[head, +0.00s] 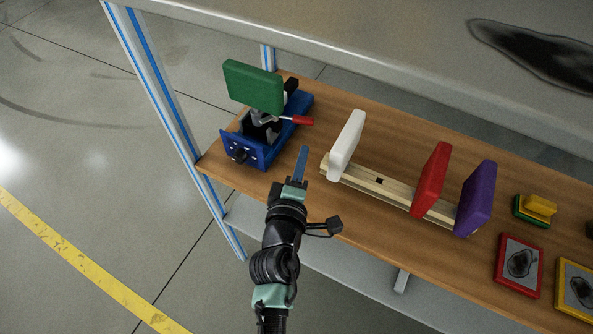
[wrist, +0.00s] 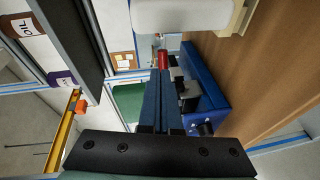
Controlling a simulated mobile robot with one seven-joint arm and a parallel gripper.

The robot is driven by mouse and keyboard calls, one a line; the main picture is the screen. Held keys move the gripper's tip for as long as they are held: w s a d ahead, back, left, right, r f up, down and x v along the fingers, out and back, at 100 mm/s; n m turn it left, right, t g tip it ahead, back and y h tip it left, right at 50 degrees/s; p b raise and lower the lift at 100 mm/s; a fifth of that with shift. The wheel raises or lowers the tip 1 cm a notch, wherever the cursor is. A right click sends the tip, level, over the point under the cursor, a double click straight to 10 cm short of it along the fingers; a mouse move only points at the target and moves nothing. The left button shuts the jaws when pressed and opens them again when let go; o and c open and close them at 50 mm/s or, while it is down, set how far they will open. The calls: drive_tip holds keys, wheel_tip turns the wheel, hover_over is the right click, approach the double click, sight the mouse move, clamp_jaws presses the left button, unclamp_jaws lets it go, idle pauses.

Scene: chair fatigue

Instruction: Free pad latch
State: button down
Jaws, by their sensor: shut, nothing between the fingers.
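A blue fixture (head: 245,150) stands near the left end of the wooden bench. A green pad (head: 253,86) sits tilted on top of it. A red-handled lever (head: 299,120), likely the latch, sticks out to the right below the pad. My gripper (head: 304,149) is shut and empty, apart from the fixture, in front and to its right. In the wrist view the shut fingers (wrist: 160,85) point toward the blue fixture (wrist: 205,90), with the red handle (wrist: 163,58) just beyond their tips. The green pad (wrist: 128,102) is partly hidden behind the fingers.
A wooden rack (head: 392,190) holds a white pad (head: 346,145), a red pad (head: 430,180) and a purple pad (head: 475,198), right of my gripper. Framed pictures and a yellow-green block (head: 536,207) lie farther right. A grey shelf (head: 400,45) overhangs the back; a metal post (head: 165,100) stands left.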

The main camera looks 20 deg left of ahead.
drive_tip(key=shift+s+d+r, duration=0.1)
drive_tip(key=shift+s+r, duration=0.05)
drive_tip(key=shift+s, duration=0.95)
drive_tip(key=shift+s+d+r, duration=0.1)
drive_tip(key=shift+s+r, duration=0.05)
drive_tip(key=shift+s, duration=0.9)
